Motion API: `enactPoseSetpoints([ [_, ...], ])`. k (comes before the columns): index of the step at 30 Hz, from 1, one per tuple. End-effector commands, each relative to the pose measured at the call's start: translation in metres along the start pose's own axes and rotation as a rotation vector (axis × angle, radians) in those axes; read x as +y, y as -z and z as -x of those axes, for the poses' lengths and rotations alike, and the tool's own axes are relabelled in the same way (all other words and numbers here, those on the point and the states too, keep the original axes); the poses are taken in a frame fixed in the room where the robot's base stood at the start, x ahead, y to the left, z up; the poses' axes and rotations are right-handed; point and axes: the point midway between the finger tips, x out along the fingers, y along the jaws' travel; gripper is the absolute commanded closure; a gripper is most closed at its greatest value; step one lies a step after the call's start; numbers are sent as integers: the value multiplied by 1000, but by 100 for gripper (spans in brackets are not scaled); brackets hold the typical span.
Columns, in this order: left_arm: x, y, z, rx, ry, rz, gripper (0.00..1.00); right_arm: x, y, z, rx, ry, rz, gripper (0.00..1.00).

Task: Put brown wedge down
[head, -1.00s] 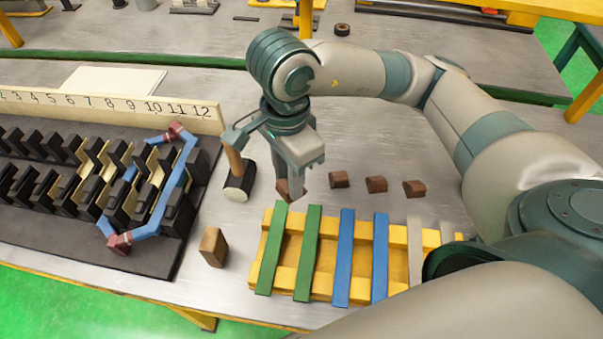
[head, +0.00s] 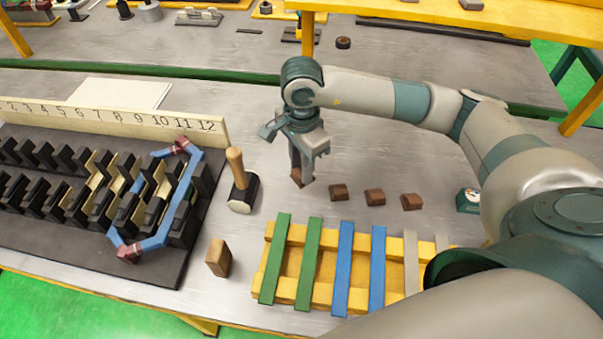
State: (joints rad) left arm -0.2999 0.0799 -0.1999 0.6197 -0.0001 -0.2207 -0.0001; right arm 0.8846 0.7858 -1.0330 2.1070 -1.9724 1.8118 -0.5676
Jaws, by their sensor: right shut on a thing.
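My right gripper (head: 301,174) points down and is shut on a brown wedge (head: 304,182). It holds the wedge at or just above the grey table; I cannot tell whether the wedge touches it. Three more brown wedges lie in a row to its right: one close by (head: 339,192), a middle one (head: 375,197) and a far right one (head: 412,202). The held wedge is at the left end of this row. The fingers partly hide the held wedge. My left gripper is not in view.
A mallet (head: 241,191) and a brown wooden block (head: 218,258) stand left of the gripper. A yellow rack (head: 283,232) with green, blue and grey strips lies in front. The black slotted stator (head: 75,262) with a blue coil (head: 190,180) is at the left. The table behind the gripper is clear.

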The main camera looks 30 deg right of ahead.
Motion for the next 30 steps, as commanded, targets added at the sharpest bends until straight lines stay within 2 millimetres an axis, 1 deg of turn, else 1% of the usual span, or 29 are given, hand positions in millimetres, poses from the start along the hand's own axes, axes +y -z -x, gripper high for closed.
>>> enactPoseSetpoints([
  [11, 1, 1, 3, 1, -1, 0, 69, 0, 0, -3, 0, -2, 0, 97],
  [14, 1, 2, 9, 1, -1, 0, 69, 1, 0, -11, -2, -4, 0, 97],
  [18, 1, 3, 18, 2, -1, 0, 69, 1, -1, -28, -1, -5, 0, 97],
  [21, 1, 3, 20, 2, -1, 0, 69, 0, 0, -38, -1, -2, -1, 97],
  [30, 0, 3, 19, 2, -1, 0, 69, 0, 0, -41, -1, 0, 0, 97],
])
